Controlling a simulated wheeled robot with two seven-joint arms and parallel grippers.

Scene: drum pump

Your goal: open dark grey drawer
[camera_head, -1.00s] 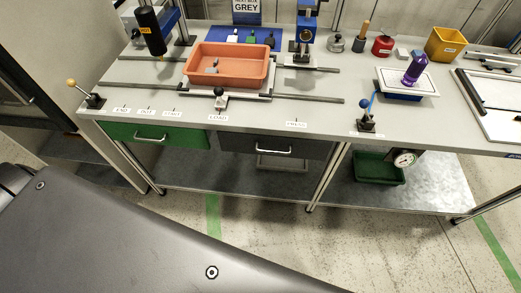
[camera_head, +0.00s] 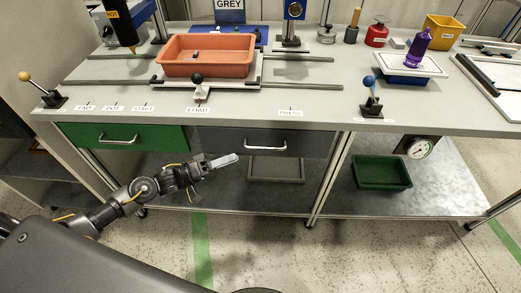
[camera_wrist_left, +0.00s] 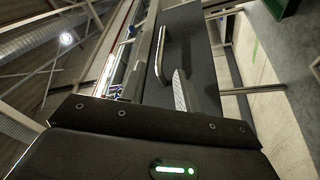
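The dark grey drawer (camera_head: 310,143) is closed under the table top, right of the green drawer. Its silver bar handle (camera_head: 266,146) is free. My left gripper (camera_head: 222,160) is in front of the drawer's left part, a little left of and below the handle, and apart from it. Its fingers show as one narrow light tip, shut with nothing between them. In the left wrist view the fingertips (camera_wrist_left: 180,92) point along the dark drawer front (camera_wrist_left: 195,55), with the handle (camera_wrist_left: 160,55) just left of them. My right gripper is not in view.
The green drawer (camera_head: 85,135) is closed on the left. A grey bin (camera_head: 276,170) and a green bin (camera_head: 381,171) sit on the lower shelf. An orange tray (camera_head: 207,54) and levers stand on the table top. The floor in front is clear.

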